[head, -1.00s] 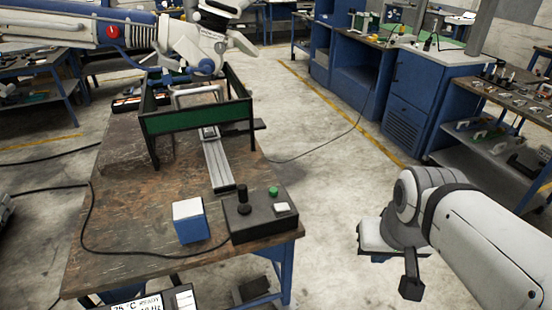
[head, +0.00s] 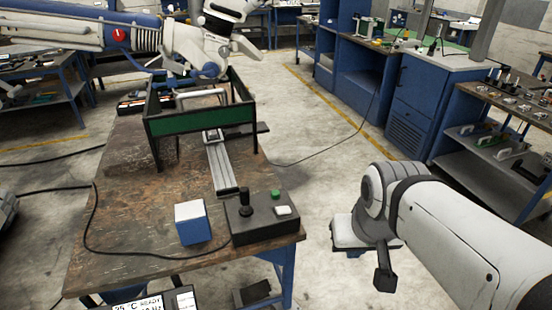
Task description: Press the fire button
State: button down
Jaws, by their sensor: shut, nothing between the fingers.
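A black control box (head: 250,228) sits at the front right corner of the worn wooden table. On its top are a black joystick (head: 245,202), a round green button (head: 275,195) and a white square button (head: 283,211). No label is readable, so I cannot tell which button is the fire button. My gripper (head: 385,278) is at the lower right, beyond the table's right edge. It is apart from the box, with its dark fingers shut and empty.
A blue and white cube (head: 192,222) stands left of the box. A grey rail (head: 221,165) runs back to a green-panelled black frame (head: 200,123). Another white and blue arm (head: 110,38) reaches over the frame. A black cable (head: 95,215) crosses the table.

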aim_at(275, 194)
jog(key=i, duration=0.95)
